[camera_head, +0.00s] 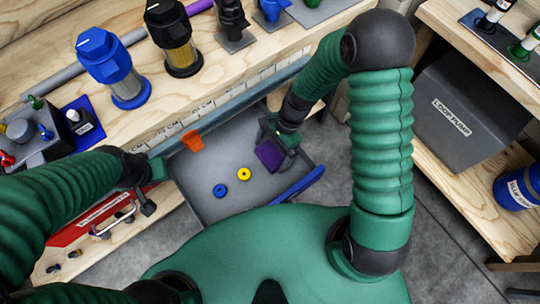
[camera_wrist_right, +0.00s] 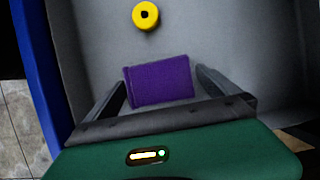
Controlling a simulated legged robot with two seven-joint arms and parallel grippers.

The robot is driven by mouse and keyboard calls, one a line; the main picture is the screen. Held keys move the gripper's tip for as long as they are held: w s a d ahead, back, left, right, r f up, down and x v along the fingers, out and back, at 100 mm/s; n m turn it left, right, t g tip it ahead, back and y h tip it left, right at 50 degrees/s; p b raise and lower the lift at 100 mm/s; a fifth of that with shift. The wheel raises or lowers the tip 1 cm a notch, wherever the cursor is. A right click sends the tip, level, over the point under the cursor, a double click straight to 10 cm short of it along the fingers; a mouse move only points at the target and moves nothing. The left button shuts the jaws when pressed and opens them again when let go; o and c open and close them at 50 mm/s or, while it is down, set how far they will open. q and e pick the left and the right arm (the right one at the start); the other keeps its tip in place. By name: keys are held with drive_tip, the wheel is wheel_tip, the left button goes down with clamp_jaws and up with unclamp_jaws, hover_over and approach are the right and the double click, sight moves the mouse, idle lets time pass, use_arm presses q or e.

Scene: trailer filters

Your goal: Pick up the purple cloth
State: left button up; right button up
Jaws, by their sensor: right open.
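The purple cloth (camera_head: 269,155) lies in the open grey drawer (camera_head: 210,200), towards its right side. In the right wrist view the cloth (camera_wrist_right: 160,80) is a flat purple rectangle between my two finger tips. My right gripper (camera_wrist_right: 163,88) is open, with one finger on each side of the cloth; I cannot tell whether the fingers touch it. In the head view my right gripper (camera_head: 285,142) is over the right part of the drawer, beside the cloth. My left gripper (camera_head: 150,205) is near the drawer's left edge; its fingers are too small and dark to read.
A yellow ring (camera_head: 244,174), a blue ring (camera_head: 220,190) and an orange piece (camera_head: 192,141) are also in the drawer. The blue handle (camera_head: 298,186) is at the drawer's front right. Filters (camera_head: 112,68) stand on the wooden bench behind. A grey box (camera_head: 450,115) is right.

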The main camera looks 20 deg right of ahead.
sight(272, 153)
drive_tip(key=shift+r, duration=0.1)
drive_tip(key=c, duration=0.3)
drive_tip(key=shift+d, duration=0.1)
drive_tip(key=c, duration=0.9)
drive_tip(key=shift+o, duration=0.2)
wheel_tip(272, 153, up, 10)
drive_tip(key=p, duration=0.4)
